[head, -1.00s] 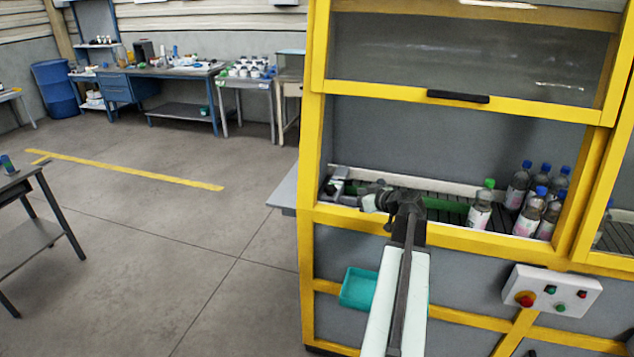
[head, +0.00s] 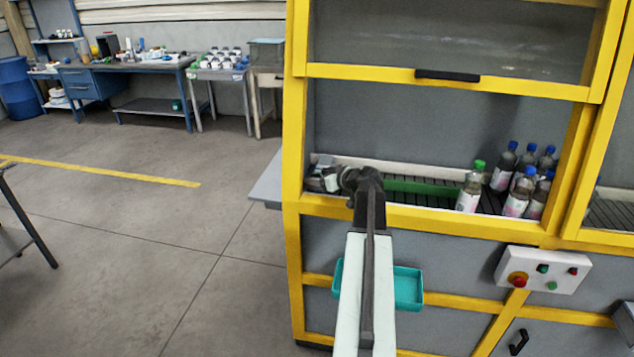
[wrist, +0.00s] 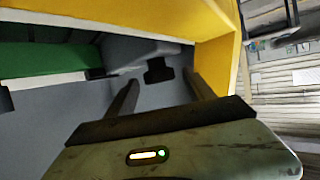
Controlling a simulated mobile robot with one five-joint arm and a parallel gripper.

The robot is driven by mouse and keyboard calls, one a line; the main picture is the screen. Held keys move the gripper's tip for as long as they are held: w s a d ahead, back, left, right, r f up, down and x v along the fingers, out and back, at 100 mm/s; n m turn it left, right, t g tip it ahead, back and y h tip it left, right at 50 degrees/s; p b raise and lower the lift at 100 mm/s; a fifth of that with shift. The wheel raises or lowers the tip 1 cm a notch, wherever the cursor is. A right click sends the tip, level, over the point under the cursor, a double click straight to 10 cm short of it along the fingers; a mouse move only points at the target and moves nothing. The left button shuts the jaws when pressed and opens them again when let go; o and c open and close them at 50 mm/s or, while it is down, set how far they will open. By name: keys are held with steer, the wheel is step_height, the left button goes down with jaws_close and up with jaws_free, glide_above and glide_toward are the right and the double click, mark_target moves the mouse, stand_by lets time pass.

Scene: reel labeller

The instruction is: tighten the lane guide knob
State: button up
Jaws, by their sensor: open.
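The green lane guide (head: 420,187) runs along the conveyor inside the yellow-framed machine. In the wrist view it shows at upper left (wrist: 45,68), with a grey bracket (wrist: 128,50) at its end. A dark T-shaped piece, which looks like the knob (wrist: 158,70), stands out below the bracket. My gripper (wrist: 160,84) is open and empty, its two fingers pointing towards the knob, which shows between the tips. I cannot tell whether the fingers reach around it. In the head view my gripper (head: 336,178) is at the conveyor's left end, and my wrist hides the knob.
A green-capped bottle (head: 470,187) and several blue-capped bottles (head: 522,185) stand on the conveyor to the right. The yellow frame (head: 430,225) runs under my arm. A teal tray (head: 408,288) and a control box (head: 543,270) are on the front.

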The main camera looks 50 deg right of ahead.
steer(key=c, duration=1.2)
steer(key=shift+w+a, duration=0.1)
steer(key=shift+a, duration=0.1)
jaws_close()
steer(key=shift+d, duration=0.15)
steer(key=shift+a+m+g+h, duration=0.2)
steer(key=shift+m+h, duration=0.7)
steer(key=shift+h, duration=0.15)
steer(key=shift+a+m+g+h, duration=0.2)
steer(key=shift+m+h, duration=0.7)
steer(key=shift+h, duration=0.15)
steer(key=m+g+h, duration=0.2)
steer(key=m, duration=0.1)
steer(key=m+g+h, duration=0.1)
steer(key=h, duration=0.1)
steer(key=shift+w+a, duration=0.15)
steer(key=shift+w, duration=0.1)
steer(key=shift+m+g+h, duration=0.4)
steer(key=shift+m, duration=0.4)
steer(key=shift+s, duration=0.1)
steer(key=o, duration=1.2)
jaws_free()
